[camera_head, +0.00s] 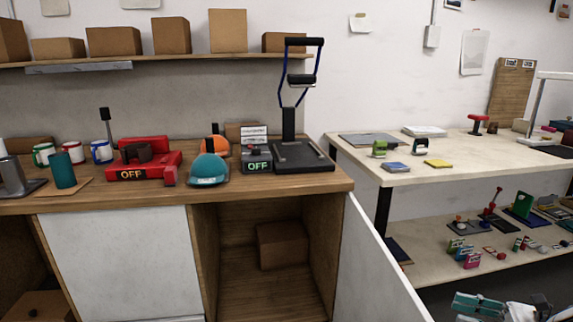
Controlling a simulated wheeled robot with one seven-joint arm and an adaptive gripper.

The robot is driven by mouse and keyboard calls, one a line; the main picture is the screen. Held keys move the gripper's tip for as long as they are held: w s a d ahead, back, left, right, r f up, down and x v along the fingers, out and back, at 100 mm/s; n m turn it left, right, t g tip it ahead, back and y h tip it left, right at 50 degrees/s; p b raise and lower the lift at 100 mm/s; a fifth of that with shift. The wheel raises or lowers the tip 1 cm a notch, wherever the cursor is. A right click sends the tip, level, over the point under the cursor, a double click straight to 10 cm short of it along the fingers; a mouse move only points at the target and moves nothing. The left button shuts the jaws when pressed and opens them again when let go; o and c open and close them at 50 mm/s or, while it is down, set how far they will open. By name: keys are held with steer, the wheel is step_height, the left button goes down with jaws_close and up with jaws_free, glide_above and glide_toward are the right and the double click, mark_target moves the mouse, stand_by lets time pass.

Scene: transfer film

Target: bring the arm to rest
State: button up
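At the bottom right edge there is a cut-off cluster of teal, white and dark parts (480,306). It may be part of my arm and gripper, but I cannot make out fingertips or whether they are open or shut. I see nothing held.
The wooden counter (100,193) holds a red press, mugs, a teal cap and a black heat press (303,157). A white cabinet door (385,275) stands open, with a box inside. The pale table (480,160) and its lower shelf carry stamps and small items.

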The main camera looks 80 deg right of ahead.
steer(key=s+r+p, duration=0.5)
steer(key=r+p, duration=0.5)
steer(key=r, duration=0.1)
steer(key=shift+r, duration=0.2)
steer(key=shift+s+r+p, duration=0.3)
steer(key=shift+r+p, duration=0.2)
steer(key=shift+p, duration=0.2)
